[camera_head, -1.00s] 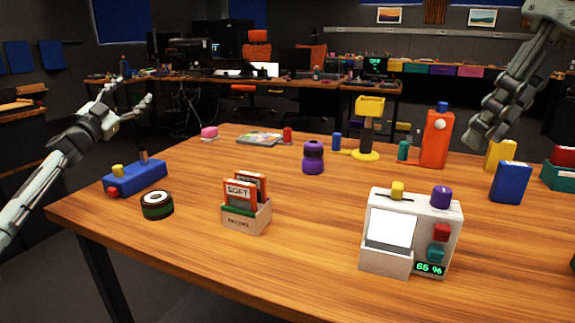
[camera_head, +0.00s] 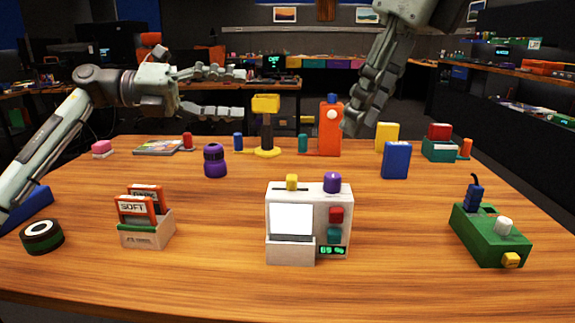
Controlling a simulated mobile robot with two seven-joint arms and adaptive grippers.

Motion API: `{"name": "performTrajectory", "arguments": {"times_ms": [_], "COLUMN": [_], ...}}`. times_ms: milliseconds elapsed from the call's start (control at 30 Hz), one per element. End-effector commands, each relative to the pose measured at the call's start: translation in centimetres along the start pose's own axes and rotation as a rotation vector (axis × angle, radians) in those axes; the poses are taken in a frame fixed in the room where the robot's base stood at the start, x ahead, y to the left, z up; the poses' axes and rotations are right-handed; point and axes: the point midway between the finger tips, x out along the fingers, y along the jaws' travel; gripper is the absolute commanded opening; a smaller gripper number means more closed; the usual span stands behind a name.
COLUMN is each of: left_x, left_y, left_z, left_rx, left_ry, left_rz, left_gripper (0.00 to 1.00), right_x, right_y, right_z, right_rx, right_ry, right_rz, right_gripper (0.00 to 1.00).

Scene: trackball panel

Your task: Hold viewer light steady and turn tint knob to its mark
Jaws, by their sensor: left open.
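The white viewer box (camera_head: 257,222) stands upright at the front middle of the table, with a lit white screen (camera_head: 290,218). A purple knob (camera_head: 332,183) is on its top right, and a yellow slider (camera_head: 292,183) is in a slot at the top left. Red (camera_head: 336,215) and teal (camera_head: 334,234) buttons are on its front above a green number display (camera_head: 333,251), too small to read surely. I cannot make out a mark for the knob. My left gripper (camera_head: 243,93) is open and empty above the table's far left part. My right gripper (camera_head: 350,128) hangs above the far side, its fingers close together; its opening is unclear. Both are apart from the viewer.
A box of orange cards (camera_head: 160,230) and a tape roll (camera_head: 42,237) stand left of the viewer. A green box (camera_head: 487,240) is at right. A purple bottle (camera_head: 215,161), yellow stand (camera_head: 266,125), orange bottle (camera_head: 329,130) and blue box (camera_head: 396,160) stand behind.

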Motion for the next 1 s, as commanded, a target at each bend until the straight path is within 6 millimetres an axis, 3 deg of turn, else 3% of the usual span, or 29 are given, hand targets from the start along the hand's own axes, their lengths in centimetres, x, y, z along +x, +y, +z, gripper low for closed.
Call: {"name": "performTrajectory", "arguments": {"times_ms": [33,100,200,333,567,1000], "left_x": [2.3,5.0,7.9,9.4,9.1,11.8], "left_y": [-1.3,-2.4,-3.3,-3.5,-2.9,1.1], "left_z": [-1.7,-4.6,-8.9,-13.3,-15.8,-19.2], "left_rx": [0.099,0.247,0.479,0.769,0.985,0.994], "left_ry": [0.100,0.253,0.489,0.797,1.054,1.069], "left_rz": [0.025,0.073,0.150,0.256,0.353,0.356], "left_gripper": [0.67,0.67,0.67,0.67,0.67,0.67], "right_x": [0.0,0.0,0.0,0.0,0.0,0.0], "right_y": [0.0,0.0,0.0,0.0,0.0,0.0], "right_z": [0.0,0.0,0.0,0.0,0.0,0.0], "right_rx": [0.000,0.000,0.000,0.000,0.000,0.000], "right_ry": [0.000,0.000,0.000,0.000,0.000,0.000], "right_rz": [0.000,0.000,0.000,0.000,0.000,0.000], "right_gripper": [0.34,0.34,0.34,0.34,0.34,0.34]}}
